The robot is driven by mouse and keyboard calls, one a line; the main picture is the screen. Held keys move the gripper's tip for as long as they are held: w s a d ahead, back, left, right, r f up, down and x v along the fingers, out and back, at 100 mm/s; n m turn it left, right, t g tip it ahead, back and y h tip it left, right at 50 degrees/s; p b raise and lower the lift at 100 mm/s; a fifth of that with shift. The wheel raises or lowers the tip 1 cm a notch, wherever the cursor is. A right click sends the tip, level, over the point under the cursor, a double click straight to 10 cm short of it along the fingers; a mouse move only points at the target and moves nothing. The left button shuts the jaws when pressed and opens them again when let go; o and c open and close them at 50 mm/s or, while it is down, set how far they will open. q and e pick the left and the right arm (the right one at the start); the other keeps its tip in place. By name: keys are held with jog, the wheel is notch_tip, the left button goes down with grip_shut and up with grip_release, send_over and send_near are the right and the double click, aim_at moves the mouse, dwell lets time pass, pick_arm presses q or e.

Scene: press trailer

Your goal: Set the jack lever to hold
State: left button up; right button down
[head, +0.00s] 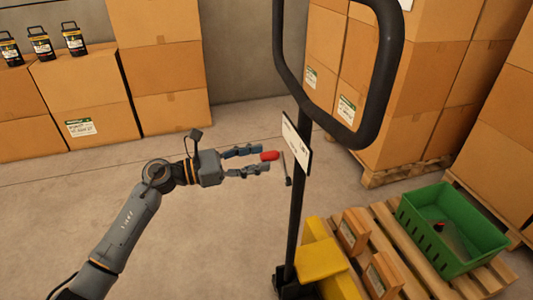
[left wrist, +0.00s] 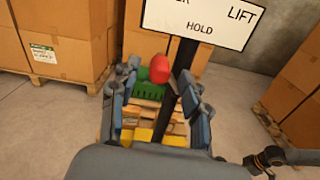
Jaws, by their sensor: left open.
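My left gripper (head: 259,158) is open, with its fingers pointing right towards the black handle post of the jack. The lever's red knob (head: 269,156) is at its fingertips. In the left wrist view the red knob (left wrist: 159,68) shows between the two open fingers, with a gap on each side. In the left wrist view the sign (left wrist: 200,22) reads "HOLD" and "LIFT", with "ER" at the cut-off left. The lever's exact setting is unclear.
The jack's black loop handle (head: 387,80) rises above the sign. A wooden pallet (head: 410,240) carries a green crate (head: 425,228) at right. Cardboard boxes stand behind. Part of a dark arm, probably my right, shows in the left wrist view's lower right corner. Floor at left is clear.

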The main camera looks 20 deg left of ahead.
aim_at(267, 157)
pick_arm(q)
jog(key=shift+x, duration=1.55)
jog(key=shift+c, duration=0.2)
grip_shut()
